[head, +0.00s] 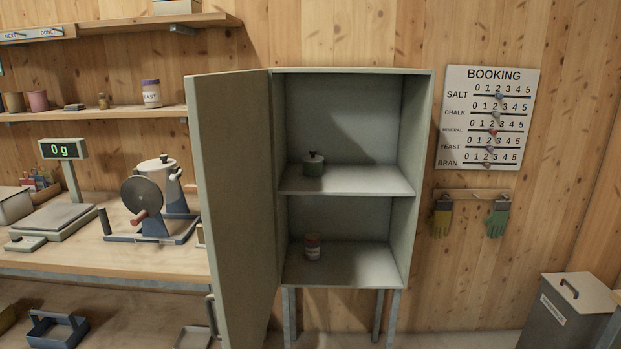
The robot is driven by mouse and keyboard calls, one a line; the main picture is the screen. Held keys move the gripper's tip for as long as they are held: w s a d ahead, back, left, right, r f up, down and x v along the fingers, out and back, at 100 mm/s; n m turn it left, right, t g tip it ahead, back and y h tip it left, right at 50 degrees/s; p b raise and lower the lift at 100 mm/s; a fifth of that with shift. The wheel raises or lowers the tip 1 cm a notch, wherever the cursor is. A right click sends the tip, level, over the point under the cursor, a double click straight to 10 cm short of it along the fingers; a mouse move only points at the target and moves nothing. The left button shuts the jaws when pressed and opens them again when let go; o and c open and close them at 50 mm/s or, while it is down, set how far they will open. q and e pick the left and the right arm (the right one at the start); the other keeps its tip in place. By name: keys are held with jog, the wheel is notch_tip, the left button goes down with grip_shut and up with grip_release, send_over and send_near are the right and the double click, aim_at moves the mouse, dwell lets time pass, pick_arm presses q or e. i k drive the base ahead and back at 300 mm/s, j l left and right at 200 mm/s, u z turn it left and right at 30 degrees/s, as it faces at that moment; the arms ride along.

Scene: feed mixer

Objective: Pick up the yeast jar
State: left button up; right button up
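The yeast jar (151,95) is a white jar with a purple lid and a label that appears to read "YEAST". It stands upright on the wall shelf (60,117) at the upper left, near the right end of that shelf. Neither of my grippers is in view.
A mixer (160,200) and a scale (60,222) reading 0 g occupy the bench. A lidded bin (565,310) stands right.

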aim_at(153, 94)
jog(key=j+z, duration=0.3)
jog(key=j, duration=0.7)
jog(key=k+j+z, duration=0.1)
jog(key=j+z, duration=0.15)
jog(key=j, duration=0.8)
jog(key=k+j+u, duration=0.15)
jog(key=j, duration=0.25)
jog(key=k+j+u, duration=0.15)
jog(key=j, duration=0.2)
jog(key=j+u, duration=0.2)
jog(key=j, duration=0.2)
jog(key=i+j+z, duration=0.5)
jog(key=z, duration=0.15)
